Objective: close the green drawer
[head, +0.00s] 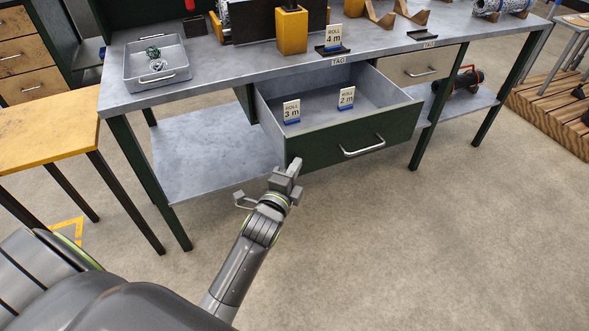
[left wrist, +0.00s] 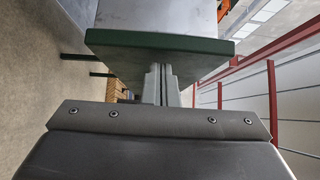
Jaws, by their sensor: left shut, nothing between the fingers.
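The green drawer (head: 362,144) hangs open under the workbench, pulled well out. Its dark green front has a silver bar handle (head: 363,147). Two cards stand inside it, "ROLL 3 m" (head: 291,111) and "ROLL 2 m" (head: 346,98). My left gripper (head: 294,168) is shut and empty, close to the lower left end of the drawer front. In the left wrist view, the shut fingers (left wrist: 161,84) reach toward a dark green panel (left wrist: 150,48). I cannot tell whether they touch it. My right gripper is not in view.
The grey workbench (head: 230,80) carries a metal tray (head: 157,74), a yellow block (head: 292,31) and a "ROLL 4 m" card (head: 333,37). A second drawer (head: 415,66) to the right is shut. A lower shelf (head: 215,150) lies left of the open drawer. The floor in front is clear.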

